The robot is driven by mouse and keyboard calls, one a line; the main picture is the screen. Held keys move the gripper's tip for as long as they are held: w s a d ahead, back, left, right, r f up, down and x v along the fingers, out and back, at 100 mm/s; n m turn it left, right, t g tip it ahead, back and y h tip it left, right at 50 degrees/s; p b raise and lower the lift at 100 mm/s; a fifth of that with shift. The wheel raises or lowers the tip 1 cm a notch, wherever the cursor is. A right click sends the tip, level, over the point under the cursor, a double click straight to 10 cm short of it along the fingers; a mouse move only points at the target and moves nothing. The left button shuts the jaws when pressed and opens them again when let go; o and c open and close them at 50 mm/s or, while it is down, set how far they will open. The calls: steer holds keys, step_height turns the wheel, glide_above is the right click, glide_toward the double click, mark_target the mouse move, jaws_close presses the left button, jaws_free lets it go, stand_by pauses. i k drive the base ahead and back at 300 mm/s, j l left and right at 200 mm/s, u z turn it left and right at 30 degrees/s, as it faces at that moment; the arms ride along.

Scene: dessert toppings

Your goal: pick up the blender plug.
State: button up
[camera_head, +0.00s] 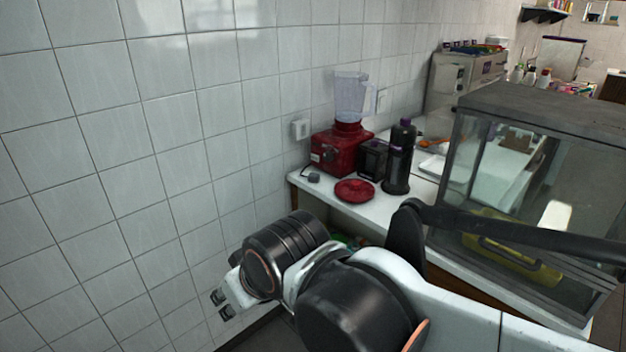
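The blender is a red base (338,152) with a clear jug (350,97), standing on the white counter against the tiled wall. A small grey object that looks like the blender plug (313,177) lies on the counter's left corner, in front of the blender base.
A red round lid (355,190) lies on the counter (385,206) right of the plug. A black appliance (372,158) and a tall dark bottle (399,157) stand beside the blender. A glass case (535,170) fills the right side. The space left of the counter is free.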

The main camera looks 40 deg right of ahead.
mark_target(313, 177)
steer(key=z, duration=0.4)
steer(key=i+z, duration=0.15)
steer(key=z, duration=0.25)
steer(key=i+z, duration=0.1)
steer(key=z, duration=0.75)
steer(key=i+j+z, duration=0.15)
steer(key=i+j, duration=0.15)
steer(key=i+j+z, duration=0.35)
steer(key=j, duration=0.35)
steer(key=i+j+z, duration=0.2)
steer(key=i+j, duration=0.15)
steer(key=j, duration=0.1)
